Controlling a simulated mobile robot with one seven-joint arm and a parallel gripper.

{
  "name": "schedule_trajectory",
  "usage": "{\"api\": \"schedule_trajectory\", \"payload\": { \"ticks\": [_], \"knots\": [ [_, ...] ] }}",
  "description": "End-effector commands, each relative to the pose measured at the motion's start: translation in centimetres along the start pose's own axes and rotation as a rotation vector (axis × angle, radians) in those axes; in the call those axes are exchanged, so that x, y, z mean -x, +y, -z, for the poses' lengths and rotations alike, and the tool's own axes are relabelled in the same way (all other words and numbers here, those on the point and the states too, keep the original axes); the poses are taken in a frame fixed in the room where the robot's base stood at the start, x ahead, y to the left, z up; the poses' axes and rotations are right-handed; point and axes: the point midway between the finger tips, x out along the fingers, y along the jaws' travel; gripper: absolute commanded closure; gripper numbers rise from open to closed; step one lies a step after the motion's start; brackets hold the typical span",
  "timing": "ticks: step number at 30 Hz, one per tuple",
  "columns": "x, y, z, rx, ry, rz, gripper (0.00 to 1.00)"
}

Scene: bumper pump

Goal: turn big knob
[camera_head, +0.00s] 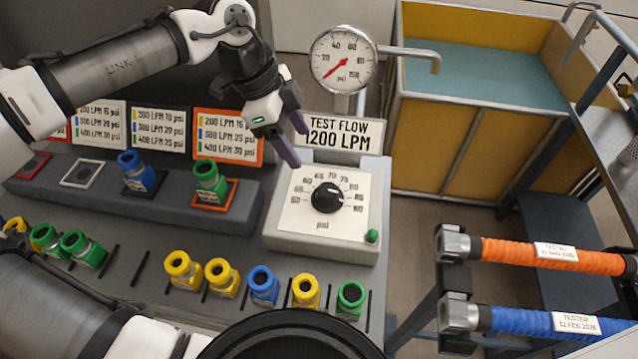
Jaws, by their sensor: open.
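The big black knob (327,198) sits on a white dial plate marked in psi, on a light grey control box (370,240). Its white pointer mark faces right, towards the higher numbers of the scale. My gripper (297,143) is above and left of the knob, near the back left edge of the box. Its two purple-grey fingers are spread apart and point down and to the right. Nothing is between them, and they are apart from the knob.
Several coloured fittings line the front. Orange (530,252) and blue hoses (540,321) lie at right.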

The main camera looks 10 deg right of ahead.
Motion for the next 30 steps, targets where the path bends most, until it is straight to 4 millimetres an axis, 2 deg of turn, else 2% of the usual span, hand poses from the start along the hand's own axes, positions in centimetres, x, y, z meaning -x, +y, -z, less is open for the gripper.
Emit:
{"api": "schedule_trajectory", "payload": {
  "ticks": [18,24,30],
  "knots": [
    [-10.8,0.1,0.0,-0.001,-0.004,-0.003,0.37],
    [-12.7,0.1,0.0,0.000,-0.002,-0.003,0.37],
    [-13.2,0.1,0.0,0.001,-0.001,-0.002,0.37]
  ]
}}
